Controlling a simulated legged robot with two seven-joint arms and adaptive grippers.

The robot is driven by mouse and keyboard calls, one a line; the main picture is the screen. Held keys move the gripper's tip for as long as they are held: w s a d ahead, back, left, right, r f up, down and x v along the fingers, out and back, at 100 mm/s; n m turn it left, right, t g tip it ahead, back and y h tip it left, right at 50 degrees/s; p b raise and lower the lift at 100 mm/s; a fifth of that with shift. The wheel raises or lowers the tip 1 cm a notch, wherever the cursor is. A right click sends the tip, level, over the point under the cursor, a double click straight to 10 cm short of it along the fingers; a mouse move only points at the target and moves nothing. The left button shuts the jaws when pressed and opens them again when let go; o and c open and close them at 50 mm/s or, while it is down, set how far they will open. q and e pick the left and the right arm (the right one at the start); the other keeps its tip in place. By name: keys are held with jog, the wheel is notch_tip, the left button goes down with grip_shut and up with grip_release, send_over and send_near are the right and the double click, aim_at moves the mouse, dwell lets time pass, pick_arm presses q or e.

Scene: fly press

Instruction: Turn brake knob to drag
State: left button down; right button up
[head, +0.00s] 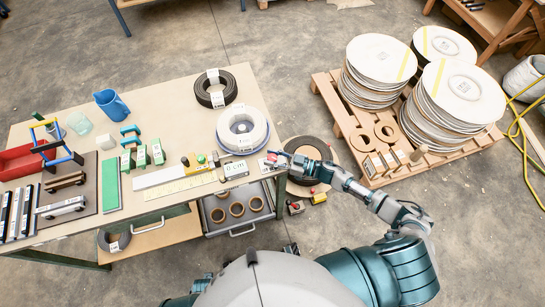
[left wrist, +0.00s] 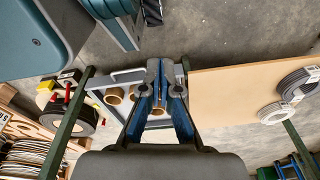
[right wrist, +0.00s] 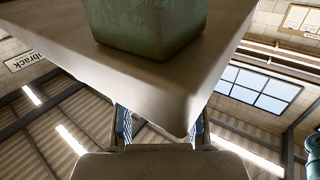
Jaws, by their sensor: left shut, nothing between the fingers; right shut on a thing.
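My right gripper (head: 275,161) reaches in from the right at the table's right front corner. It is shut at a small red part (head: 268,163), apparently the brake knob, whose marks are too small to read. In the right wrist view the fingers (right wrist: 160,125) stand either side of a pale block (right wrist: 150,85) with a greenish block (right wrist: 145,25) beyond it. The pale block hides the grip itself. My left gripper (left wrist: 160,68) is shut and empty in the left wrist view, with floor and a tray beyond it. It is not visible in the head view.
On the table (head: 160,97) a white spool (head: 242,130) and a labelled "11 cm" block (head: 236,169) stand close to my right gripper. A drawer (head: 238,222) with cardboard rings is below. A pallet (head: 375,170) with stacked discs stands at right.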

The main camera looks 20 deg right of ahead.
jog(key=m+t+h+p, duration=0.2)
jog(key=t+p, duration=0.1)
jog(key=shift+r+m, duration=0.25)
jog(key=shift+m, duration=0.15)
jog(key=m+t+h+p, duration=0.2)
jog(key=m+t+h, duration=0.1)
jog(key=h, duration=0.1)
jog(key=shift+h, duration=0.3)
jog(key=shift+m+t+h, duration=0.3)
jog(key=shift+m+h, duration=0.1)
jog(key=shift+h, duration=0.1)
pick_arm(q)
jog(key=s+a+f, duration=0.1)
jog(key=s, duration=0.5)
jog(key=s+a+f, duration=0.1)
jog(key=s+f, duration=0.1)
jog(key=s, duration=0.5)
jog(key=shift+f+g, duration=0.3)
pick_arm(e)
jog(key=shift+w+m+t+h, duration=0.1)
jog(key=shift+m+t+h, duration=0.4)
jog(key=shift+m+h, duration=0.5)
jog(key=shift+h, duration=0.3)
jog(key=o, duration=1.1)
jog(key=shift+o, duration=0.3)
jog(key=shift+w+f, duration=0.1)
jog(key=shift+f, duration=0.05)
jog(key=shift+a, duration=0.1)
